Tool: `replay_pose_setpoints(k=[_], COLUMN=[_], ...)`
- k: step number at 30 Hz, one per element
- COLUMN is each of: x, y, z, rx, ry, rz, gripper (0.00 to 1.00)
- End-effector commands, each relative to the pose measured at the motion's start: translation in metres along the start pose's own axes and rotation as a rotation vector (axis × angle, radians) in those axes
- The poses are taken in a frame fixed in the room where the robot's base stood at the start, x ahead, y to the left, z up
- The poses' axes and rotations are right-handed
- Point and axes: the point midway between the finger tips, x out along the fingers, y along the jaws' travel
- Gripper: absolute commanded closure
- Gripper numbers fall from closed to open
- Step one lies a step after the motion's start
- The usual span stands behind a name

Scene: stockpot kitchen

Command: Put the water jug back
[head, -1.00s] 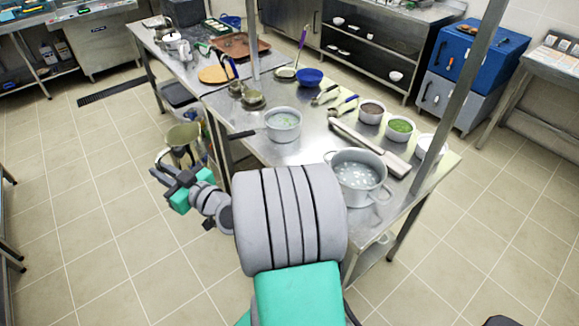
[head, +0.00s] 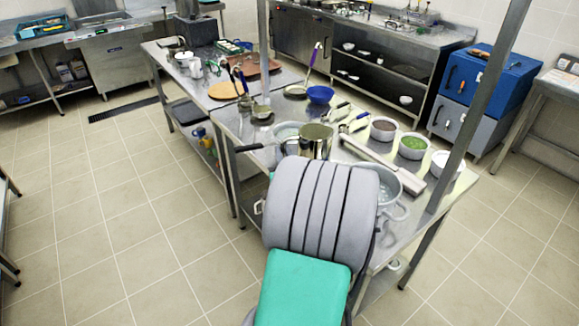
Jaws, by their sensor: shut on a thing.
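The water jug (head: 316,140), a shiny metal vessel with an open top, shows just above my thick grey arm link. It is upright and partly covers the saucepan (head: 284,131) on the steel table. The arm link hides its lower part, so I cannot tell whether it is above the table or touching something. My gripper is hidden behind my arm. The stockpot (head: 391,190) stands at the table's near right side, partly hidden by my arm.
White bowls with brown (head: 383,129) and green (head: 413,147) contents stand on the right of the table (head: 428,203). A blue bowl (head: 320,95) sits farther back. A metal post (head: 480,95) rises at the right edge. The floor on the left is clear.

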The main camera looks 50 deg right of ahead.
Motion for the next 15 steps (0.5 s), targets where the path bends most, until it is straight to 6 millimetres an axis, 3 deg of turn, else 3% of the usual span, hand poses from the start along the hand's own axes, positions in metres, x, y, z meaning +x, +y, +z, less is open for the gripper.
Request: replay_pose_setpoints(k=[6,11,15], x=[0.038,0.052,0.055], y=[0.013,0.017,0.018], z=[0.044,0.059,0.083], rx=[0.002,-0.002,0.002], ry=[-0.001,0.002,-0.002], rz=[-0.001,0.000,0.000], gripper=[1.00,1.00,1.00])
